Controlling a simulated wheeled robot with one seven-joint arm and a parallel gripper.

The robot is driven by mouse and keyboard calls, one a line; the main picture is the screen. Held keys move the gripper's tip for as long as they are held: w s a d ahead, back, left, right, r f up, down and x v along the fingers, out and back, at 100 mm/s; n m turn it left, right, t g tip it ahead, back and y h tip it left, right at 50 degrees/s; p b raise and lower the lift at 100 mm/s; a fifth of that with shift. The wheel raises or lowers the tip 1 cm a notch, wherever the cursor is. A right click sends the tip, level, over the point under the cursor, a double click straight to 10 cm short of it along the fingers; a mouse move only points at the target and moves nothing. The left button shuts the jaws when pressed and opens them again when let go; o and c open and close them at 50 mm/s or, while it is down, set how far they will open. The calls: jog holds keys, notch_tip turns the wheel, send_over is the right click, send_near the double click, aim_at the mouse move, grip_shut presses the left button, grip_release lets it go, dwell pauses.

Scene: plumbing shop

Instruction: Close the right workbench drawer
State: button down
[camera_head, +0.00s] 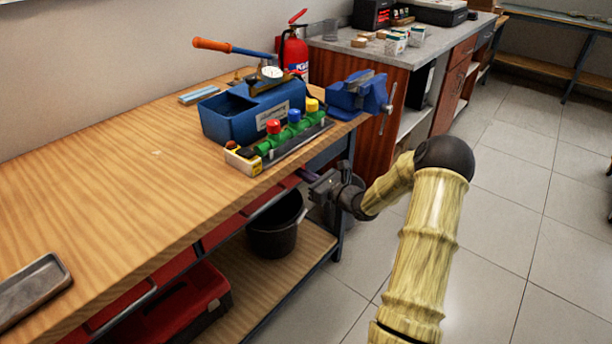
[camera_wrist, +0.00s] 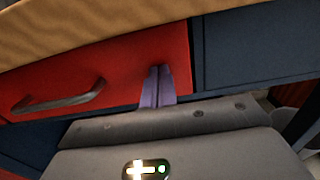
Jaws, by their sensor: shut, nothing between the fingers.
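The right workbench drawer has a red front (camera_wrist: 120,62) with a dark bar handle (camera_wrist: 58,100) at the left in the wrist view. In the head view only a thin red strip shows under the bench top's front edge. My gripper (camera_wrist: 157,72) is shut and empty, its purple fingers together at the right end of the red front, right of the handle. Whether the fingertips touch it I cannot tell. The front looks about level with the dark blue panel (camera_wrist: 258,45) beside it; any small gap is not clear. My gripper (camera_head: 305,174) also shows beside the bench's right end.
The wooden bench top (camera_head: 110,170) overhangs the drawer. A blue toolbox (camera_head: 225,118), a valve manifold (camera_head: 290,135) and a blue vise (camera_head: 360,95) stand on it. A black bucket (camera_head: 275,230) and a red crate (camera_head: 185,305) sit below. Tiled floor at right is open.

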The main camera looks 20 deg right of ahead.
jog(key=p+v, duration=0.1)
jog(key=v, duration=1.3)
jog(key=shift+w+f, duration=0.1)
